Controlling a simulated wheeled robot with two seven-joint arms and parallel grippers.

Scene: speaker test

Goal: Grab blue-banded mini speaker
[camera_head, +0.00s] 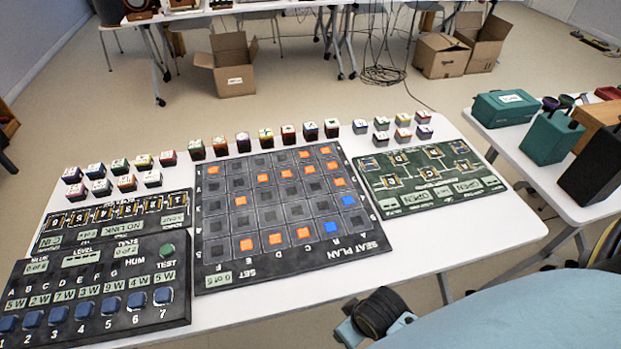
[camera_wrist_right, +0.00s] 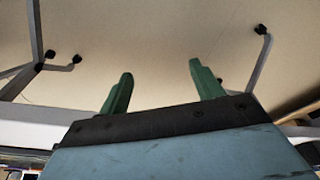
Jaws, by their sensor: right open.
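Several small cube-shaped mini speakers with coloured bands and white labelled tops stand along the back of the white table in the head view. One cluster (camera_head: 102,188) is at the left, a row (camera_head: 242,143) is behind the middle board, and another cluster (camera_head: 381,138) is at the right. The bands are too small to tell surely which one is blue. My right gripper (camera_wrist_right: 160,69) shows in the right wrist view with its two green fingers apart and nothing between them. It is away from the speakers. My left gripper is not in view.
The white table (camera_head: 440,250) carries a seat plan board (camera_head: 215,245), a switch panel (camera_head: 110,265) and a green board (camera_head: 400,205). Cardboard boxes (camera_head: 232,80) stand on the floor.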

